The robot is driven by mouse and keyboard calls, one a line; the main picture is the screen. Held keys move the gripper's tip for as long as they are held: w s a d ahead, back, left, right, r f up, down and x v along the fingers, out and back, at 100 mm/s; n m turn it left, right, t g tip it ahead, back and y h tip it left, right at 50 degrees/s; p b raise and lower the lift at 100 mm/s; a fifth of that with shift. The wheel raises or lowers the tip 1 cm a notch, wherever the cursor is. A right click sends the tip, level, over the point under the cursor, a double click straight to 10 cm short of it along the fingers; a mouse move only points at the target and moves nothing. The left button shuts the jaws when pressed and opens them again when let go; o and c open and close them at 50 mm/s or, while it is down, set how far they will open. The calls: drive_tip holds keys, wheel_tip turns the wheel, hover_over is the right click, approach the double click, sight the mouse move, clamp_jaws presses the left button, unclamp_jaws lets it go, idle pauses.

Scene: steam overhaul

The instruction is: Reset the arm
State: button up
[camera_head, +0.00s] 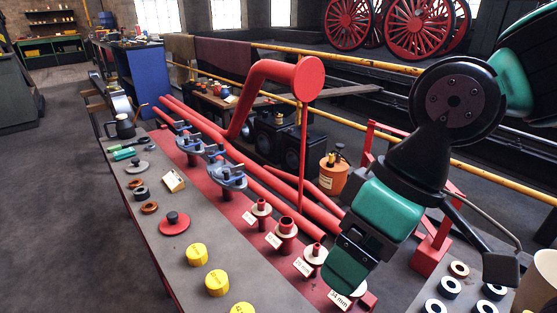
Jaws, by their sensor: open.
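My arm (385,208), in green and black, reaches in from the upper right and bends down over the right end of the bench. My gripper (342,275) is at its lower end, pointing down, close above the labelled fittings at the bench's edge. It is open, and I see nothing held in it. The arm hides part of the bench edge and the fitting marked 34 mm (339,299).
The bench (185,255) carries blue-handled valves (228,178), flanged red fittings (286,235), yellow caps (216,282) and rings. Red pipes (270,180) rise behind it. A second table (408,290) with rings is at lower right. Floor at left is clear.

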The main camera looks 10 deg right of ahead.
wheel_tip(320, 180, up, 16)
drive_tip(key=p, duration=1.4)
drive_tip(key=shift+p, duration=0.3)
